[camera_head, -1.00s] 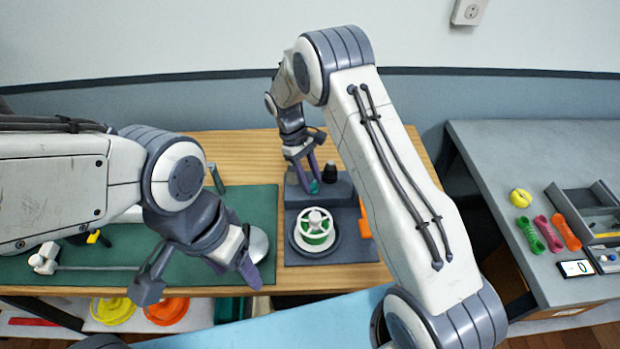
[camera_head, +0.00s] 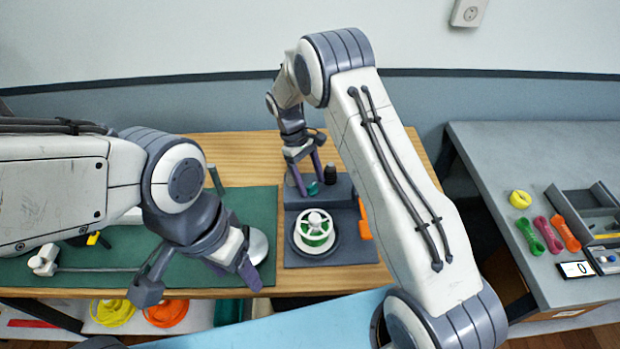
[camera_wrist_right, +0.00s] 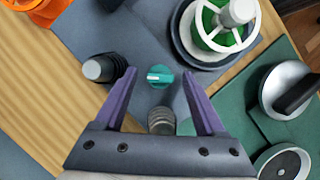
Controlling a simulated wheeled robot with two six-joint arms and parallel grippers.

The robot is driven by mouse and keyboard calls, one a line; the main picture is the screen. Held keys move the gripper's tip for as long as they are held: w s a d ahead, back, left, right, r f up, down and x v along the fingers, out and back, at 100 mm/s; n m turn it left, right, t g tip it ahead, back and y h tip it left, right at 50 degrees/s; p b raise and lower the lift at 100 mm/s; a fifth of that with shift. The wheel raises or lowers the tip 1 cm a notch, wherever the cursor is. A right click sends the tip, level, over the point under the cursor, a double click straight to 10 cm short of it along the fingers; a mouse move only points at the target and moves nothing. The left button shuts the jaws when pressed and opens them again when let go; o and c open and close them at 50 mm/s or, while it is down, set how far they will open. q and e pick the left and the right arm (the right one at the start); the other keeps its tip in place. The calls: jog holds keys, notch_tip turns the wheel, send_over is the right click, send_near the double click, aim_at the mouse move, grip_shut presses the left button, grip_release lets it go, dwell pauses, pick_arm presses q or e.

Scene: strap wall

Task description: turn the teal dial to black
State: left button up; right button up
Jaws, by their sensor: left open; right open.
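The teal dial (camera_head: 312,188) sits on the grey panel (camera_head: 345,240) on the wooden bench. In the right wrist view the dial (camera_wrist_right: 159,77) carries a pale pointer line lying roughly left to right. My right gripper (camera_head: 306,180) is open over the dial, and in its wrist view the purple fingertips (camera_wrist_right: 160,79) are on either side of the dial, apart from it in the picture. No black mark beside the dial can be made out. My left gripper (camera_head: 199,282) is open and empty over the front of the green mat (camera_head: 265,205).
A black knob (camera_wrist_right: 98,68) stands close to the left finger, and a ribbed grey knob (camera_wrist_right: 161,121) lies between the fingers' bases. A white handwheel (camera_head: 314,230) with green inside is in front of the dial. An orange part (camera_head: 365,220) is at the panel's right edge.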

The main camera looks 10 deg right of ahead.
jog(key=shift+w+a+r, duration=0.15)
jog(key=shift+w+r, duration=0.1)
jog(key=shift+r, duration=0.25)
jog(key=b+v, duration=0.2)
jog(key=v, duration=0.7)
jog(key=shift+r, duration=0.2)
jog(key=s+a+r+t+y, duration=0.1)
jog(key=s+a+r, duration=0.3)
jog(key=s, duration=0.4)
jog(key=s+a+r+t+y, duration=0.1)
jog(key=s+a+r, duration=0.35)
jog(key=s, duration=0.35)
jog(key=s+d+f+t+y, duration=0.1)
jog(key=s+f, duration=0.1)
jog(key=s, duration=1.5)
jog(key=shift+n+t+y, duration=0.3)
jog(key=shift+n+t, duration=0.1)
jog(key=shift+d+f, duration=0.15)
jog(key=shift+d, duration=0.05)
